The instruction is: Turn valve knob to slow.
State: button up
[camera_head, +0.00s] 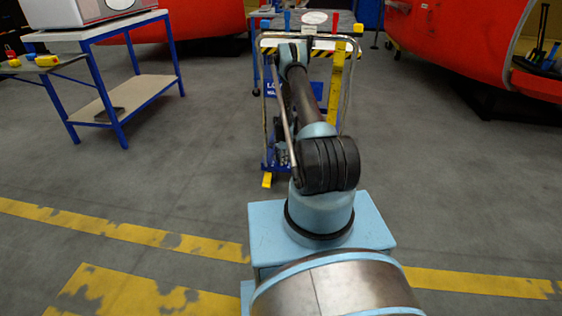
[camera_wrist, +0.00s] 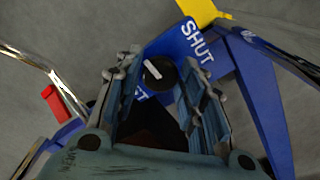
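The valve knob (camera_wrist: 160,73) is a round black knob with a white mark, seen in the wrist view on a blue panel (camera_wrist: 185,42) with the word SHUT beside it. Another label on the panel is partly hidden by a finger. My gripper (camera_wrist: 161,62) is open, its two blue-grey fingers on either side of the knob in the picture. I cannot tell whether they touch it. In the head view my arm covers the knob; part of the blue panel (camera_head: 273,89) with white letters shows beside the arm.
A wheeled cart with a metal tube frame (camera_head: 347,85) carries the panel; its tubes flank my gripper. A red handle (camera_wrist: 62,104) is at the left in the wrist view. A blue-legged table (camera_head: 140,85) stands left. Red train nosecones (camera_head: 455,35) are behind. Floor around is open.

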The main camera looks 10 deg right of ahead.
jog(key=c, duration=0.4)
jog(key=shift+o, duration=0.2)
jog(key=shift+n, duration=0.3)
jog(key=o, duration=1.1)
